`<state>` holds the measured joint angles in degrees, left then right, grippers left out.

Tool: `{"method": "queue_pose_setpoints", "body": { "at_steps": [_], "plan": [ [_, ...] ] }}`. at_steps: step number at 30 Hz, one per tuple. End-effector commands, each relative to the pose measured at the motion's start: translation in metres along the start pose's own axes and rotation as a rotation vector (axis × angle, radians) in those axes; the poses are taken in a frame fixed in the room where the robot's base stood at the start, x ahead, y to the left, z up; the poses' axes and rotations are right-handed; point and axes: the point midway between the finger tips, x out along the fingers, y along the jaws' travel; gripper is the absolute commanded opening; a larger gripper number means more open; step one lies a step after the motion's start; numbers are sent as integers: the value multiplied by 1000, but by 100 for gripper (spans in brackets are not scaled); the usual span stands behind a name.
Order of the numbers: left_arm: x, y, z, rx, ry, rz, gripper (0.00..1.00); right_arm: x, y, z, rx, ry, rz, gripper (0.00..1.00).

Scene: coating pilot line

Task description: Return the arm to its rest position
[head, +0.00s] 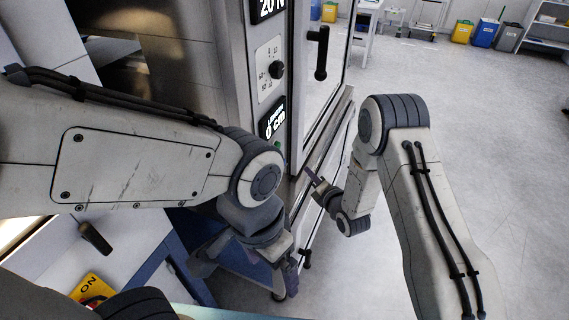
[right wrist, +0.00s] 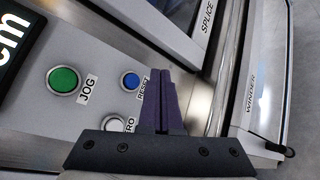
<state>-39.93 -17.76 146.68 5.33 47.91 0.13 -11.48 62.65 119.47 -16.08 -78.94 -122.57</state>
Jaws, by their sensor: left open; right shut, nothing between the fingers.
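My left arm reaches in from the left in the head view. Its gripper (head: 247,272) hangs low beside the machine with its fingers spread, and nothing shows between them. My right arm comes in from the lower right. Its gripper (head: 314,181) points left toward the machine's lower front edge. In the right wrist view its purple fingers (right wrist: 160,100) are together with nothing between them. They overlap a button panel in the picture, near the blue RESET button (right wrist: 130,81); contact cannot be told.
The coating machine (head: 232,45) stands close ahead, with a dial (head: 276,69) and a black door handle (head: 321,53). The green JOG button (right wrist: 63,79) and a white button (right wrist: 113,125) show in the wrist view. Open floor (head: 490,130) lies to the right; bins (head: 484,33) stand far back.

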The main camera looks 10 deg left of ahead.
Motion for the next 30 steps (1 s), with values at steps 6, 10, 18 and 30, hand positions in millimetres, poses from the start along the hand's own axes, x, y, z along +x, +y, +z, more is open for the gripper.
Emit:
{"method": "queue_pose_setpoints", "body": {
  "at_steps": [6,10,18,30],
  "plan": [
    [0,0,0,0,0,0,95,0,0,0,0,0,0,0],
    [0,0,0,0,0,0,95,0,0,0,0,0,0,0],
    [4,0,0,0,0,0,95,-1,31,-4,209,68,-122,0],
    [16,-1,1,1,0,0,95,-131,108,-48,1083,7,-757,0]
  ]
}}
